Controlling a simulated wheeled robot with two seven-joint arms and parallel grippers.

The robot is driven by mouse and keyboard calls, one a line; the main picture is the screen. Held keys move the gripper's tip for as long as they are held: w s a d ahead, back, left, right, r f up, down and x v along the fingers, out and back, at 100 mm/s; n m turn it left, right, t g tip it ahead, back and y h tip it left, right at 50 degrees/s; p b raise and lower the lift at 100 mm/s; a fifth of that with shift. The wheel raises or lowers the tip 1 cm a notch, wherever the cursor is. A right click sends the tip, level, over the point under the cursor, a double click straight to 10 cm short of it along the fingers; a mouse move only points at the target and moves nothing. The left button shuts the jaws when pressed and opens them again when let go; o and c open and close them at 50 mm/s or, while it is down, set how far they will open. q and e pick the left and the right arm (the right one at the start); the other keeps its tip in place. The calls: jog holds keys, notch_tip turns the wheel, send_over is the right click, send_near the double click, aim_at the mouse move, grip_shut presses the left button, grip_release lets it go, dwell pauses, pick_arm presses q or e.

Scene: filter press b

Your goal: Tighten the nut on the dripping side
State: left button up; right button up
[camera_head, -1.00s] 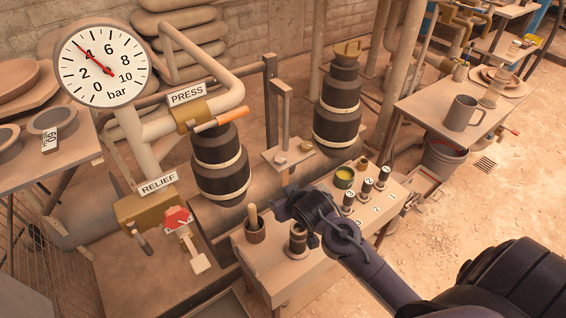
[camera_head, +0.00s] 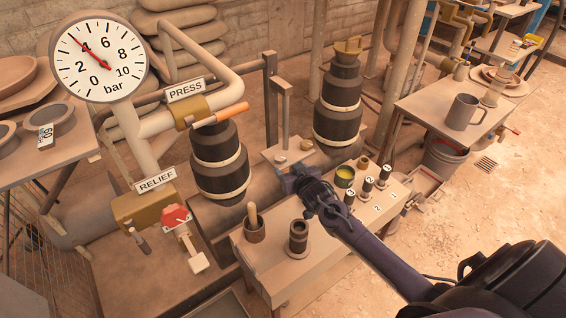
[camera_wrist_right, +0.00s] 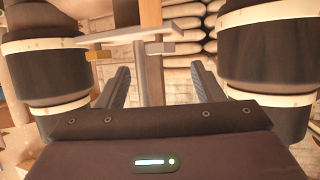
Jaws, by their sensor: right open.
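Two dark banded cylinders stand upright, a left one (camera_head: 220,165) and a right one (camera_head: 337,108). Between them a small plate (camera_head: 290,155) on a post carries small pale pieces; I cannot tell whether they are nuts. In the right wrist view the plate (camera_wrist_right: 125,35) has a brass-coloured piece (camera_wrist_right: 98,55) on the left and a grey piece (camera_wrist_right: 160,47) on the right. My right gripper (camera_wrist_right: 161,85) is open and empty, its fingers apart below the plate. In the head view it (camera_head: 288,182) is just in front of the plate. No drip is visible. My left gripper is out of view.
A gauge (camera_head: 98,57) reads about 4 bar. A red relief handle (camera_head: 175,217) is at lower left. Floor at right is mostly clear.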

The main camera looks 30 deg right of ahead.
aim_at(279, 159)
jog(key=b+x, duration=0.1)
jog(key=x, duration=0.5)
jog(key=shift+w+r, duration=0.15)
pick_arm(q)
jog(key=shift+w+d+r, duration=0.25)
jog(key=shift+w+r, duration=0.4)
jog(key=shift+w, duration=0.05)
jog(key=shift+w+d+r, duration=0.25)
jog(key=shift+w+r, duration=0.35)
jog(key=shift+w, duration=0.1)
pick_arm(e)
jog(key=shift+w, duration=0.5)
jog(key=shift+c, duration=0.4)
jog(key=c, duration=0.9)
jog(key=m+h, duration=0.2)
jog(key=h, duration=0.1)
jog(key=shift+w+a+f+m+g+b, duration=0.1)
jog(key=shift+a+f+m+g+b, duration=0.1)
jog(key=shift+a+m+g+b, duration=0.15)
jog(key=m+g+h+b, duration=0.2)
jog(key=m+h, duration=0.1)
jog(key=shift+w+a, duration=0.15)
jog(key=shift+a, duration=0.1)
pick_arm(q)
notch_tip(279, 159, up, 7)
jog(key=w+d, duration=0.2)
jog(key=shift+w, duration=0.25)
pick_arm(e)
jog(key=shift+m+h, duration=0.35)
jog(key=shift+h, duration=0.05)
